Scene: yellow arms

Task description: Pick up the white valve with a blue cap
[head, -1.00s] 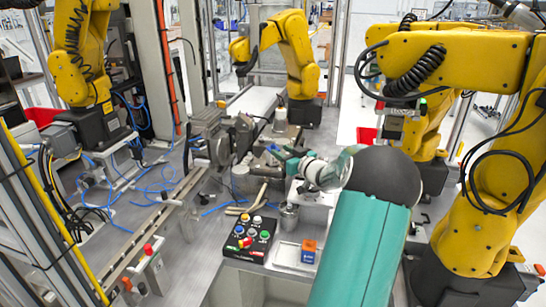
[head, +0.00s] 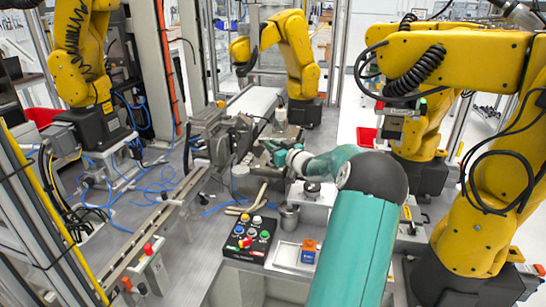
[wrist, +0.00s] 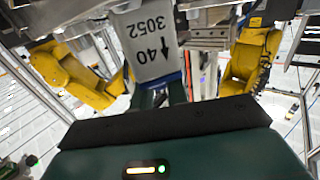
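A pale grey-white block marked "3052", "40" and an arrow (wrist: 150,45) fills the upper middle of the wrist view, upside down. A blue band (wrist: 163,80) runs along its lower edge; this looks like the white valve with its blue cap. My gripper (wrist: 164,91) has its dark green fingers apart, close to the blue edge. I cannot tell whether they touch it. In the head view my gripper (head: 272,150) reaches left over the bench beside the grey machinery. The valve cannot be made out clearly there.
Grey machinery (head: 215,135) stands left of my gripper. A black button box (head: 250,240), a metal cup (head: 289,217) and an orange-blue block (head: 308,250) are on the near bench. Yellow robot arms (head: 285,45) stand around it, a large one (head: 480,210) at right.

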